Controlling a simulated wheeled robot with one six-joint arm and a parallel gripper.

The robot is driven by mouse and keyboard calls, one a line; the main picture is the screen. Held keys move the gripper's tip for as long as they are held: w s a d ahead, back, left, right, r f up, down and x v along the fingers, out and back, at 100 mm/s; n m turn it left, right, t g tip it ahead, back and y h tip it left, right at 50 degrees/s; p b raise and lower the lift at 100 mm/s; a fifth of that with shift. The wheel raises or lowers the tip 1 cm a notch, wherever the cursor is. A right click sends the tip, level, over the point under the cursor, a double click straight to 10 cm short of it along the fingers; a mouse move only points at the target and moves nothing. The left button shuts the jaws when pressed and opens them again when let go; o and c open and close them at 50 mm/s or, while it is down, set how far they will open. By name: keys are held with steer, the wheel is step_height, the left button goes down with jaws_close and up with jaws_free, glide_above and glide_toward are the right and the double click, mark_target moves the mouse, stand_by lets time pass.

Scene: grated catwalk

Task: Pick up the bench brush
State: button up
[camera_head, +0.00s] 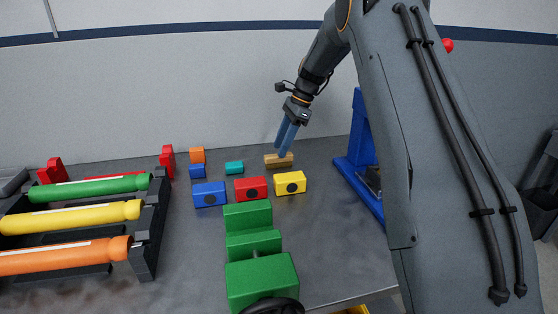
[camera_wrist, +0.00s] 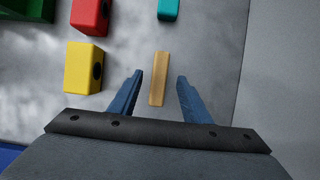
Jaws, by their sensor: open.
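The bench brush (camera_head: 272,162), a small tan wooden-looking block, lies on the grey bench near the back wall. My gripper (camera_head: 283,150) points down at it, with blue fingers that partly cover it in the head view. In the wrist view the brush (camera_wrist: 159,70) appears as a narrow upright strip between the two open, spread fingers, with a gap on each side. No finger visibly touches it. I cannot tell the exact height of the fingertips over the bench.
A yellow block (camera_head: 290,183), a red block (camera_head: 251,188) and a teal block (camera_head: 234,167) stand close by. A blue frame (camera_head: 357,150) is to the right. A green stepped block (camera_head: 262,280) and a rack of coloured tubes (camera_head: 143,262) are nearer.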

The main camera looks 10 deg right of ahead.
mark_target(279, 160)
steer(key=shift+d+p+x, duration=0.2)
steer(key=shift+p+x, duration=0.15)
steer(key=shift+x, duration=0.8)
steer(key=shift+d+p+x, duration=0.15)
steer(key=shift+p+x, duration=0.15)
steer(key=shift+x, duration=0.9)
steer(key=shift+f, duration=0.3)
jaws_close()
